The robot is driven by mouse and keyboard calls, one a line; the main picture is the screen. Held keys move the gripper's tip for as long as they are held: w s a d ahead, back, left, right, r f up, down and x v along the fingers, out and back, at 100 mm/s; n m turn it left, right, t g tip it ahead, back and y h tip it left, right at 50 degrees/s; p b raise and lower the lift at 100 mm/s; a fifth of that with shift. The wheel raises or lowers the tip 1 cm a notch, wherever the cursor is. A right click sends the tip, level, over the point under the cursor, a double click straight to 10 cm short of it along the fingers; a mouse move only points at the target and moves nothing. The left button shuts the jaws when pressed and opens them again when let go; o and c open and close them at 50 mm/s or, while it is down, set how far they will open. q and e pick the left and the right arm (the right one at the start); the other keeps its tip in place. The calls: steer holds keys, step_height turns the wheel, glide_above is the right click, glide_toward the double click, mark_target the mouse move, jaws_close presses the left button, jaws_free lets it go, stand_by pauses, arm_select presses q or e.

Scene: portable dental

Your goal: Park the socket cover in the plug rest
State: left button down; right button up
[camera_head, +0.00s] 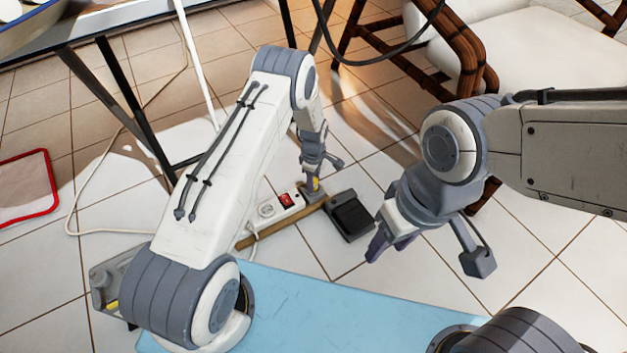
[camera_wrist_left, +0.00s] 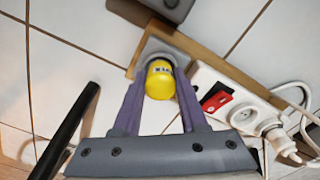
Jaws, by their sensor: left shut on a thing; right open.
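The yellow socket cover (camera_wrist_left: 160,84) is between the purple fingers of my left gripper (camera_head: 315,178), which is shut on it. It shows as a small yellow patch in the head view (camera_head: 316,184). A grey piece that looks like the plug rest (camera_wrist_left: 158,47) is directly behind the cover, at the end of a wooden board (camera_wrist_left: 205,62). I cannot tell whether the cover is seated in it or just above it. My right gripper (camera_head: 391,246) is open and empty, to the right over the floor.
A white power strip (camera_head: 267,209) with a red switch (camera_head: 287,200) lies on the board, with a white plug (camera_wrist_left: 286,147) at its socket. A dark pedal (camera_head: 350,214) is beside the board. A light blue surface (camera_head: 330,310) is in front. A chair (camera_head: 480,50) stands behind.

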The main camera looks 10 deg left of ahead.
arm_select(q)
steer(key=shift+f, duration=0.5)
steer(key=shift+c, duration=1.8)
jaws_free()
step_height(320, 180, up, 8)
steer(key=p, duration=0.4)
steer(key=shift+f+p, duration=0.15)
steer(key=shift+p, duration=0.15)
steer(key=shift+f, duration=0.1)
